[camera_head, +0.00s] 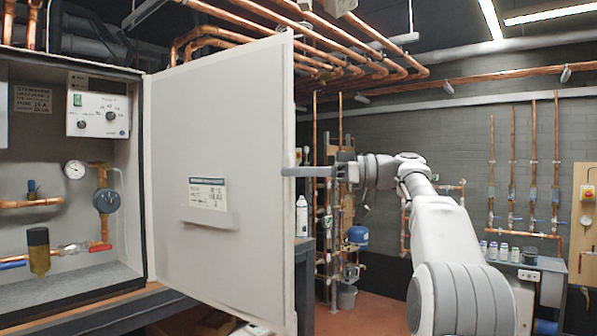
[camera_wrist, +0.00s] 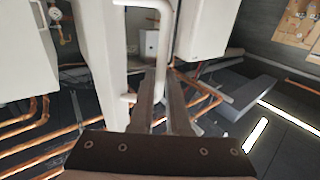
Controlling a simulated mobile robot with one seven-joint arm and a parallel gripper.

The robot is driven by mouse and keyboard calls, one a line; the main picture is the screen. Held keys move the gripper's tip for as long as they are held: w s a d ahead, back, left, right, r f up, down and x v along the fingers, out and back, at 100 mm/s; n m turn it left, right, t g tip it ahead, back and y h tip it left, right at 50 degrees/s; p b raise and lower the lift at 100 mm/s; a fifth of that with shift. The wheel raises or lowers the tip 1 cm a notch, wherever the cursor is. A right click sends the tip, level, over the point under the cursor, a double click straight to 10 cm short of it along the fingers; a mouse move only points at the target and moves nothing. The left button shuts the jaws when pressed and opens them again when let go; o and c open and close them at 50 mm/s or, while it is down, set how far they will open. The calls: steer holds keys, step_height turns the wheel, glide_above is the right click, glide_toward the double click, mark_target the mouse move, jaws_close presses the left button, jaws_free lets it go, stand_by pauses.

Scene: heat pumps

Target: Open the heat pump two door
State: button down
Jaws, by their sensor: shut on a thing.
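The heat pump cabinet (camera_head: 42,150) stands at the left of the head view, its inside exposed. Its pale grey door (camera_head: 225,130) is swung wide open, with its hinge side at the cabinet's right edge. A label and a small holder are on the door's visible face. The handle (camera_head: 306,171) sticks out at the door's free edge. My gripper (camera_head: 345,172) is shut on this handle, to the right of the door. In the wrist view, the dark fingers of my gripper (camera_wrist: 164,85) close around the pale handle bar (camera_wrist: 140,4); the exact contact is partly hidden.
Inside the cabinet are a control panel (camera_head: 98,107), a gauge (camera_head: 75,169) and copper pipes. Copper pipes (camera_head: 340,35) run overhead above the door. A bench (camera_head: 510,265) with small containers stands at the right against the back wall. Reddish floor (camera_head: 335,318) shows beyond the door.

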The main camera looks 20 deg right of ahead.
steer(key=c, duration=1.2)
jaws_free()
steer(key=shift+w+a+f, duration=0.2)
steer(key=shift+c, duration=0.2)
steer(key=shift+o, duration=0.3)
steer(key=shift+w+a+f, duration=0.1)
steer(key=shift+w+a, duration=0.1)
steer(key=shift+w, duration=0.15)
steer(key=p+v, duration=0.4)
steer(key=v, duration=1.4)
steer(key=shift+a, duration=0.2)
